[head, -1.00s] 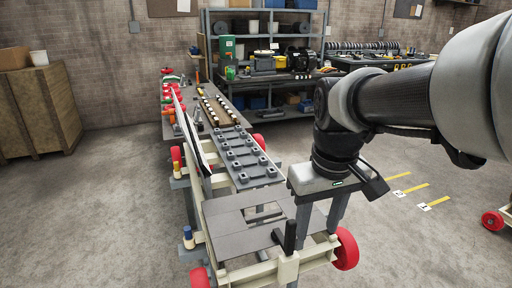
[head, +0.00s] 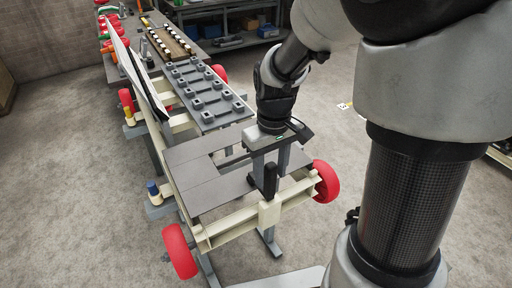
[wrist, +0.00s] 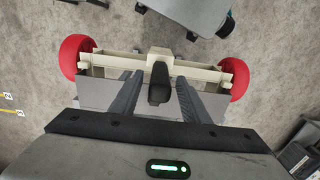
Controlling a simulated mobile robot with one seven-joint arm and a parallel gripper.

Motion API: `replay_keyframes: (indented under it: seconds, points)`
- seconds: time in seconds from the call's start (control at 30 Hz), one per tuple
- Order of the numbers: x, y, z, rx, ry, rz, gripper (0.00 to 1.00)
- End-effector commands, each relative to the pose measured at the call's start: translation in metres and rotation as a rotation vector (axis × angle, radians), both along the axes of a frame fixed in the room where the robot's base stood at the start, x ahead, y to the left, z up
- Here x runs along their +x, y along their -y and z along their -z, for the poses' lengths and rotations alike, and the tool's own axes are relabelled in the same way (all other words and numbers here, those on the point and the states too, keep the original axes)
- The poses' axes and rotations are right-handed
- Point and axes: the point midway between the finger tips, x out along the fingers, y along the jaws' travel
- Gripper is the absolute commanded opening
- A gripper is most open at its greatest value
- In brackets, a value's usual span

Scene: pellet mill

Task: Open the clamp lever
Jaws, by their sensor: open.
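The clamp lever (head: 270,180) is a black upright handle on a cream block (head: 269,212) at the near end of the cart (head: 228,225). In the wrist view the lever (wrist: 159,82) appears between my two grey fingers, with a gap on each side. My gripper (head: 270,168) is open and points down, just behind the lever in the head view. My gripper (wrist: 158,78) holds nothing. How deep the lever sits between the fingers is hard to tell.
The cart has red wheels (head: 326,181) and a grey top plate (head: 205,178). A studded grey rack (head: 205,90) and a long bench run behind it. Bare concrete floor (head: 65,180) lies to the left. A shelf (head: 235,18) stands at the back.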

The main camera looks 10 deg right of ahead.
Motion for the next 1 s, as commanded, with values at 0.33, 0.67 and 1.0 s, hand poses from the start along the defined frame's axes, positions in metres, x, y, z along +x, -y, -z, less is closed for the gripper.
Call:
replay_keyframes:
  seconds: [0.33,0.67,1.0]
  points:
    - [-0.001,0.000,0.042,-0.001,-0.002,0.000,0.42]
    - [0.000,0.000,0.043,-0.001,0.000,0.000,0.39]
    - [0.000,0.000,0.043,0.000,0.000,0.000,0.00]
